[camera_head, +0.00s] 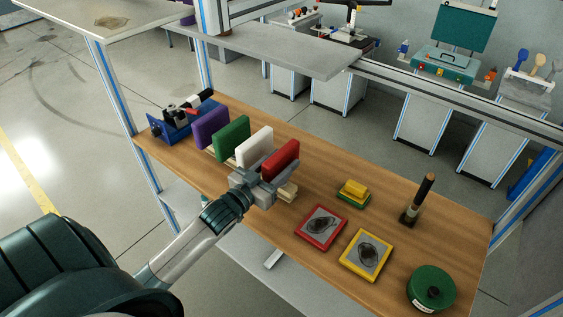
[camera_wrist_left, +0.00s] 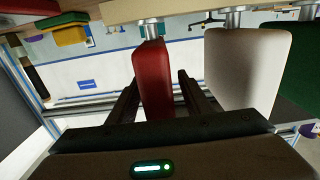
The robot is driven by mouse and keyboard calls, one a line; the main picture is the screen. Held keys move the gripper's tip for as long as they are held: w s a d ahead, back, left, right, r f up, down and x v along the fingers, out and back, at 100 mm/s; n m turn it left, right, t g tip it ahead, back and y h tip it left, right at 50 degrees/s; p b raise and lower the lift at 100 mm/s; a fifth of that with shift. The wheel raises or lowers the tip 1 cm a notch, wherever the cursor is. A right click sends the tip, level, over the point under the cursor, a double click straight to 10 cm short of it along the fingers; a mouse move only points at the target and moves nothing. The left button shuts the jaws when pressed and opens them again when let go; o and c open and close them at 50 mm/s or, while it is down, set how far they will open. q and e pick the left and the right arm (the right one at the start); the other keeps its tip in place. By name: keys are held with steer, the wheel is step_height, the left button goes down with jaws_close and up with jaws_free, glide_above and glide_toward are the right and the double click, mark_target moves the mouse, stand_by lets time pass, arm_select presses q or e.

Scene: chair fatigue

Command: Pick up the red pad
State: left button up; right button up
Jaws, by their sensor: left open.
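The red pad (camera_head: 282,160) stands upright at the right end of a row of pads on the wooden table. My left gripper (camera_head: 268,172) is at the red pad, with its jaws open. In the left wrist view the red pad (camera_wrist_left: 153,85) lies between the two open fingers (camera_wrist_left: 160,95), with a gap to the right finger. A white pad (camera_head: 254,146) stands just left of the red one, and it also shows in the left wrist view (camera_wrist_left: 245,70). My right gripper is not in view.
A green pad (camera_head: 231,137) and a purple pad (camera_head: 211,127) continue the row, beside a blue vise (camera_head: 170,125).

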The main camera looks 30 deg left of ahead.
mark_target(282, 152)
arm_select(q)
steer(key=shift+c, duration=0.6)
steer(key=c, duration=1)
jaws_close()
steer(key=shift+r, duration=0.2)
steer(key=shift+r, duration=0.25)
step_height(282, 152, up, 3)
steer(key=shift+r+b, duration=0.15)
steer(key=shift+b, duration=0.75)
steer(key=s+d+r, duration=0.6)
steer(key=d+r, duration=0.1)
steer(key=d, duration=0.2)
steer(key=shift+s+d, duration=0.25)
steer(key=shift+s, duration=0.15)
